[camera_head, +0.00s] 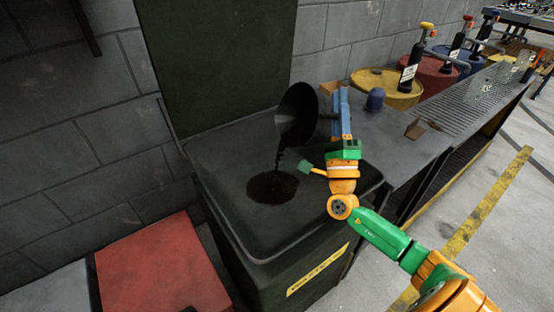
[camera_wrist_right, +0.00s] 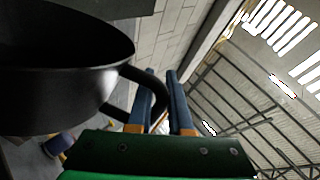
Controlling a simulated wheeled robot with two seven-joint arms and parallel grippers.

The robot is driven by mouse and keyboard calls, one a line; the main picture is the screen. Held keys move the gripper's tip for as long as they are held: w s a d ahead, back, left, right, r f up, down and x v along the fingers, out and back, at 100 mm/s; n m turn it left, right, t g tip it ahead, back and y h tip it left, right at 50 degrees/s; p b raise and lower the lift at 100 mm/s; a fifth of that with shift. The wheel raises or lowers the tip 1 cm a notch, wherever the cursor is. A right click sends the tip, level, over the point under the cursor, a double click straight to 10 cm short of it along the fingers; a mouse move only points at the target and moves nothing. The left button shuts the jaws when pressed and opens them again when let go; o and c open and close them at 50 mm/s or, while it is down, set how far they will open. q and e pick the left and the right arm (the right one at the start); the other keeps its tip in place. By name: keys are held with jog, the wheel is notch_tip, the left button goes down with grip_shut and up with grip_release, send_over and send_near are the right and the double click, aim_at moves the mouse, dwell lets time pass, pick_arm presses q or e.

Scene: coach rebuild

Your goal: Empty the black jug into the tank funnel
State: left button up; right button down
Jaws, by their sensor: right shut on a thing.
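The black jug (camera_head: 297,115) is tipped over the dark tank (camera_head: 225,165), and its mouth faces down and left. A thin dark stream (camera_head: 279,158) runs from its lip to a dark oval patch (camera_head: 272,187) on the tank's top. I cannot tell whether that patch is the funnel's opening or pooled liquid. My right gripper (camera_head: 341,95) is shut on the jug's handle, to the right of the jug. In the right wrist view, the jug (camera_wrist_right: 60,75) fills the left side and its curved handle (camera_wrist_right: 150,82) runs to the blue fingers (camera_wrist_right: 175,82). My left gripper is not in view.
A dark upright panel (camera_head: 215,60) stands behind the tank. A red-topped block (camera_head: 160,268) is at the lower left. A bench (camera_head: 400,150) to the right bears a small blue object (camera_head: 375,99). Yellow (camera_head: 385,88), red and blue drums with pumps stand behind the bench.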

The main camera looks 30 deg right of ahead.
jog(key=shift+a+r+n+t+y, duration=0.4)
jog(key=shift+a+n+t+y, duration=0.3)
jog(key=shift+n, duration=0.4)
jog(key=shift+w+a+r+n+t+y+p, duration=0.1)
jog(key=shift+a+r+n+t+y+p, duration=0.2)
jog(key=shift+a+n+y, duration=0.4)
jog(key=shift+w+a+r+n+t+y, duration=0.1)
jog(key=shift+a+n+t+y, duration=0.35)
jog(key=shift+n+y, duration=0.45)
jog(key=shift+a+n, duration=0.2)
jog(key=shift+n, duration=0.2)
jog(key=shift+s+a+f+n+t+y, duration=0.15)
jog(key=shift+n+t+y, duration=0.1)
jog(key=shift+n+y, duration=0.25)
